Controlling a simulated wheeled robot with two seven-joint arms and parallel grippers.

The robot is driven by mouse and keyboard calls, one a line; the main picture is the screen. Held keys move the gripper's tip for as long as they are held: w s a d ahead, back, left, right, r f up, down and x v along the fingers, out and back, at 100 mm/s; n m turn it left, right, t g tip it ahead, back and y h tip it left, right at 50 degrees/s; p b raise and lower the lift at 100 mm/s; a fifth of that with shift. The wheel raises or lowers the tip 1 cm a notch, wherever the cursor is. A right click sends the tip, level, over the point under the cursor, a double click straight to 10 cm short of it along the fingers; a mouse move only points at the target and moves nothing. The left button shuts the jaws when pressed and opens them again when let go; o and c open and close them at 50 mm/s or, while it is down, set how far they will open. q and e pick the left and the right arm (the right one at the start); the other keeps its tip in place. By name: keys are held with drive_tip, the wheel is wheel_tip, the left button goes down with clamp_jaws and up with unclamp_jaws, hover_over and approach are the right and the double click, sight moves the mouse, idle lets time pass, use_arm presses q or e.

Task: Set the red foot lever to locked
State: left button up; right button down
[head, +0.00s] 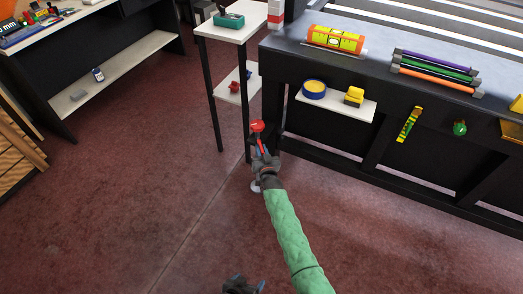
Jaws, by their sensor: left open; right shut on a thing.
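The red foot lever (257,126) stands by the left front leg of the black grid table, with its round red head above my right gripper. My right gripper (262,150), on the green-sleeved arm, is at the lever's shaft and shut on it. The gripper hides the lower part of the lever and its pivot, so I cannot tell its exact setting. My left gripper (242,285) is at the bottom edge of the view, open, empty and far from the lever; only part of it shows.
The black grid table (390,80) fills the right, with a small shelf (340,104) on its front. A narrow white side stand (232,30) is close to the lever on the left. A bench (60,25) stands at far left. The red-brown floor (150,180) is clear.

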drive_tip(key=c, duration=1.3)
unclamp_jaws()
drive_tip(key=shift+c, duration=0.2)
drive_tip(key=v, duration=0.7)
drive_tip(key=shift+s, duration=0.4)
drive_tip(key=shift+d, duration=0.1)
